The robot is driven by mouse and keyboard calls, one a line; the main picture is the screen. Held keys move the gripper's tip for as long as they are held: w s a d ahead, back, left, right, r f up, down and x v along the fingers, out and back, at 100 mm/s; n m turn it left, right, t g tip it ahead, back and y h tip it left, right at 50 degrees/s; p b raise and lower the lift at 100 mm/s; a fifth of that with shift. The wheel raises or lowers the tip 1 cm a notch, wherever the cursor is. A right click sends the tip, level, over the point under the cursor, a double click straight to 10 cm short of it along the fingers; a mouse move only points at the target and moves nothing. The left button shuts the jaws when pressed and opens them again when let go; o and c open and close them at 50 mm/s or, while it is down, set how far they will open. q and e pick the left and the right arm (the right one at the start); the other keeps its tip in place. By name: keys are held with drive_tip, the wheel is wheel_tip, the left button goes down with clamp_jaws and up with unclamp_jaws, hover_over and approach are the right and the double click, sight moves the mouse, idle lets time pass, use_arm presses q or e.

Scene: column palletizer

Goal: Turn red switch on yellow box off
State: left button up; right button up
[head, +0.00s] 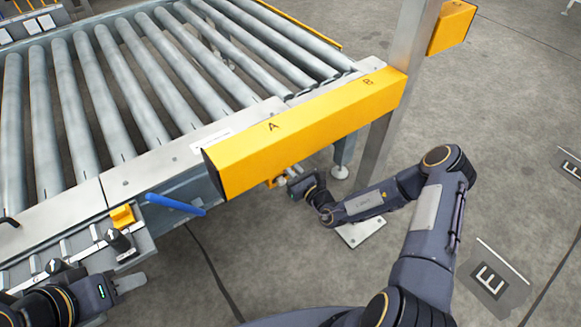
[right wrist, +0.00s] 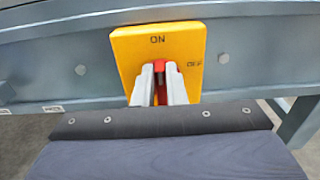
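In the right wrist view, the yellow box (right wrist: 127,48) is mounted on a grey-blue frame. It is marked ON at the top and OFF at the right. The red switch (right wrist: 160,68) on its front points up toward ON. My right gripper (right wrist: 160,80) has its two pale fingers close on either side of the switch, appearing to pinch it. In the head view, my right arm reaches under the long yellow beam, which hides most of the box and the fingertips. My left gripper (head: 128,287) is at the lower left, away from the box; its finger opening is unclear.
A roller conveyor (head: 110,95) fills the upper left. The long yellow beam (head: 310,132), marked A and B, runs along its end to a grey post (head: 405,60). A blue bar (head: 175,205) sticks out near the left gripper. Open concrete floor lies at the right.

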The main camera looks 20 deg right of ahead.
clamp_jaws()
drive_tip(key=m+p, duration=0.1)
drive_tip(key=m, duration=0.5)
drive_tip(key=d+f+m+p, duration=0.1)
drive_tip(key=m+p, duration=0.1)
drive_tip(key=m, duration=0.4)
drive_tip(key=d+f+m+p, duration=0.1)
drive_tip(key=m, duration=0.5)
drive_tip(key=shift+w+p, duration=0.3)
drive_tip(key=shift+p, duration=0.05)
drive_tip(key=shift+f, duration=0.1)
drive_tip(key=o, duration=0.6)
unclamp_jaws()
